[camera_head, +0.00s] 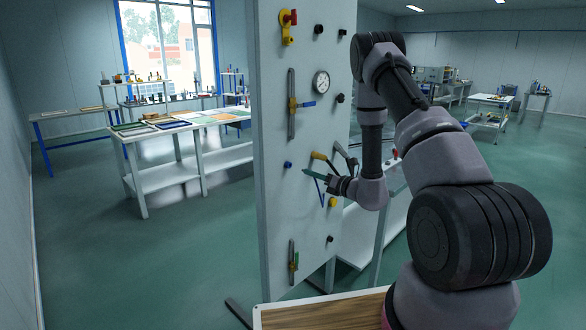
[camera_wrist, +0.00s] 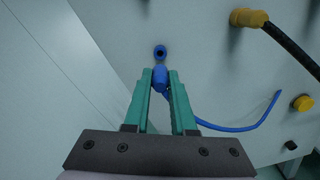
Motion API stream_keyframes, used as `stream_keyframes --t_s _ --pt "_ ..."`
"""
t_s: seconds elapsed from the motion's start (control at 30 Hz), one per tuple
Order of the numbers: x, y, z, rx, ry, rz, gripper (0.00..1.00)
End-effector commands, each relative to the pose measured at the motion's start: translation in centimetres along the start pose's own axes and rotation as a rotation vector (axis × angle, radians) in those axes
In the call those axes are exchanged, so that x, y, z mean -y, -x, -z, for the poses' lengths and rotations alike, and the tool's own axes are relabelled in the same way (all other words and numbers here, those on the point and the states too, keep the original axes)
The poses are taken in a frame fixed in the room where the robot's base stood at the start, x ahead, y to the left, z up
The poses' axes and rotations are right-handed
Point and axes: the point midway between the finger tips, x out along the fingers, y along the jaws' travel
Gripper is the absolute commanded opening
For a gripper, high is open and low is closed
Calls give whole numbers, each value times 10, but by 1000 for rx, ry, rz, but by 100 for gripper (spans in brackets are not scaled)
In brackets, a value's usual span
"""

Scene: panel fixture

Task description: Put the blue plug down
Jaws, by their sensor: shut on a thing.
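The blue plug (camera_wrist: 160,78) is between the green fingers of my gripper (camera_wrist: 160,88) in the wrist view, and the fingers are shut on it. A blue cable (camera_wrist: 232,129) runs from the plug and curves to the right. A blue socket (camera_wrist: 159,52) on the panel is just beyond the plug's tip, and a narrow gap seems to show between them. In the head view my gripper (camera_head: 309,172) is at the panel's face, to the right of the blue socket (camera_head: 288,164). The plug is too small to make out there.
The upright panel (camera_head: 272,220) carries a yellow plug (camera_wrist: 248,18) with a black cable, a yellow socket (camera_wrist: 303,103), a gauge (camera_head: 321,82) and lever handles (camera_head: 292,105). A wooden-topped table (camera_head: 320,315) is in front. A white workbench (camera_head: 180,140) stands behind at left.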

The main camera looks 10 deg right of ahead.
Motion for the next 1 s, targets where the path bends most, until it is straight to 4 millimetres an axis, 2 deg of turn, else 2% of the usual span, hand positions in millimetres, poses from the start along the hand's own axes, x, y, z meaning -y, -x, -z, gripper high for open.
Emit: stream_keyframes --t_s 0.33,0.53,0.87,1.0 --pt "1 1 -1 10 -1 11 0" --pt "13 5 -8 131 -14 166 0" --pt "37 39 -13 300 -4 503 0" --pt "24 61 -15 313 1 544 0"
